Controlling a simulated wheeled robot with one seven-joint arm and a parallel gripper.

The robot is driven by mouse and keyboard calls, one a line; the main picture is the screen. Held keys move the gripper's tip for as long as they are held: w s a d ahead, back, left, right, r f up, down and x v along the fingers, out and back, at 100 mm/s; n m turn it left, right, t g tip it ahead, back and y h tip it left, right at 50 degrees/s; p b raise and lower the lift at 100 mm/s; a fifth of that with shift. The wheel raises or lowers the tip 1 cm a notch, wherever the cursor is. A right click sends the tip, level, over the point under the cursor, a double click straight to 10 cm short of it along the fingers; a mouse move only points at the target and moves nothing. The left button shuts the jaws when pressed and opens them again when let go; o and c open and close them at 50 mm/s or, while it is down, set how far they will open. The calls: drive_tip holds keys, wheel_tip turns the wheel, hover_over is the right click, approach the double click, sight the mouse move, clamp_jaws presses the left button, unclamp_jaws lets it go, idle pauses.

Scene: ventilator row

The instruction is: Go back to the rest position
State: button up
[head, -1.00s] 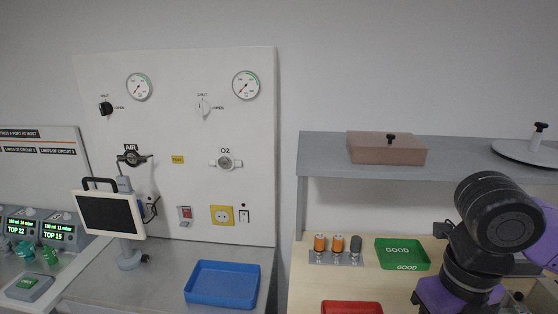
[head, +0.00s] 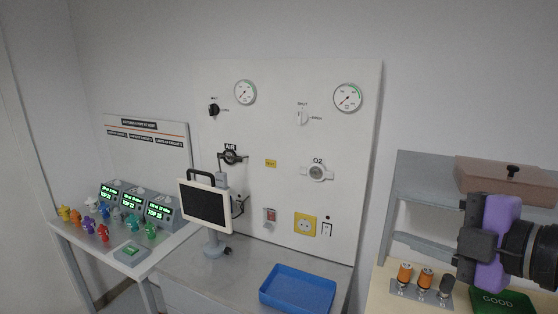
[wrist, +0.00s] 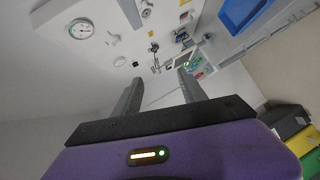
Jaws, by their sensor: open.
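My gripper (wrist: 160,95) shows in the wrist view with its two grey fingers spread apart and nothing between them. Beyond the fingers, the wall panel with its gauges and the blue tray (wrist: 240,12) appear tilted. In the head view my purple and black arm stands at the right edge, in front of the shelf and the green GOOD tray (head: 503,300).
A monitor (head: 206,205) and a blue tray (head: 297,288) stand on the grey bench. The panel has two gauges (head: 245,92). Orange-topped cylinders (head: 404,274) stand near my arm. A shelf (head: 422,188) holds a brown box (head: 505,181). Coloured connectors (head: 103,233) sit left.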

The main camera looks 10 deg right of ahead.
wheel_tip(320, 180, up, 10)
drive_tip(key=s+d+m+t+h, duration=0.1)
drive_tip(key=d+m+t+h, duration=0.2)
drive_tip(key=m+t, duration=0.9)
drive_tip(key=s+a+f+m+g+h, duration=0.1)
drive_tip(key=s+f+m+g+h, duration=0.1)
drive_tip(key=s+f+m+h, duration=0.45)
drive_tip(key=s+f+m+g+h, duration=0.15)
drive_tip(key=f+m, duration=0.25)
drive_tip(key=f, duration=0.5)
drive_tip(key=s+a+f+m+g+h, duration=0.1)
drive_tip(key=s+f+m+g+h, duration=0.2)
drive_tip(key=s+f+m, duration=0.3)
drive_tip(key=s+a+f+n+g+y, duration=0.2)
drive_tip(key=s+a+f+n+y, duration=0.1)
drive_tip(key=s+f, duration=0.5)
drive_tip(key=s+a+f+n+g+y, duration=0.3)
drive_tip(key=s+a+f+n+y, duration=0.1)
drive_tip(key=s+f, duration=0.5)
drive_tip(key=shift+s+a+n+y, duration=0.3)
drive_tip(key=shift+s+n+y, duration=0.2)
drive_tip(key=shift+s+n, duration=0.25)
